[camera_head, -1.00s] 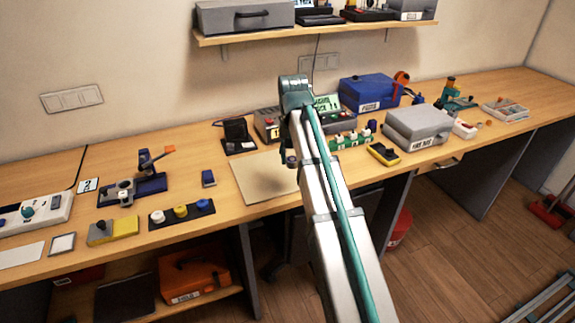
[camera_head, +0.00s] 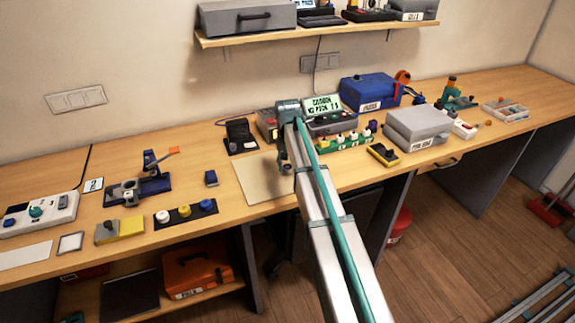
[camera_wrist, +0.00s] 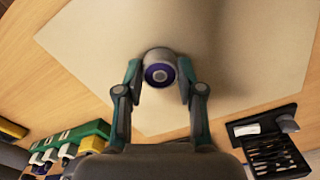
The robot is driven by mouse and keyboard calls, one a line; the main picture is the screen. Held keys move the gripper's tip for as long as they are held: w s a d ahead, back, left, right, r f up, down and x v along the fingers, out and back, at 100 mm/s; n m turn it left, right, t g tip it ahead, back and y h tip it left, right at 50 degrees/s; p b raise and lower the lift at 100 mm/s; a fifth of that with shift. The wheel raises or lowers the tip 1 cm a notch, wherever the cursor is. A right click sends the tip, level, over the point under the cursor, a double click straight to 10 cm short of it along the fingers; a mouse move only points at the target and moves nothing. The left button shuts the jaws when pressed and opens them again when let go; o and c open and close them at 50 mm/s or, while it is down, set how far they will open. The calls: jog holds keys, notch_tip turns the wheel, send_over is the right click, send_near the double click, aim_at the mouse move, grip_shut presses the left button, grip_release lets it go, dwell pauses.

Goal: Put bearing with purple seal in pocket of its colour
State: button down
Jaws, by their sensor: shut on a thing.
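The bearing with the purple seal (camera_wrist: 159,74) is a grey ring with a purple disc and a pale centre. It sits between the two fingertips of my gripper (camera_wrist: 161,80), which is shut on it. It is over the beige mat (camera_wrist: 230,35); the gap beneath it cannot be judged. In the head view my gripper (camera_head: 284,160) is above the mat (camera_head: 256,185), and the bearing cannot be made out. A green rack (camera_head: 345,141) with yellow, white and dark pieces stands right of the mat; I cannot tell whether it holds the coloured pockets.
A black tool case (camera_head: 240,137) lies open behind the mat; it also shows in the wrist view (camera_wrist: 270,150). A yellow-black block (camera_head: 383,154) and a grey case (camera_head: 417,126) stand to the right. A dark strip with coloured knobs (camera_head: 185,213) lies left.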

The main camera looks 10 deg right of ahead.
aim_at(287, 167)
jog(key=shift+f, duration=0.25)
jog(key=shift+f, duration=0.15)
jog(key=c, duration=0.7)
grip_release()
jog(key=shift+o, duration=0.4)
notch_tip(287, 167, up, 12)
jog(key=b, duration=0.2)
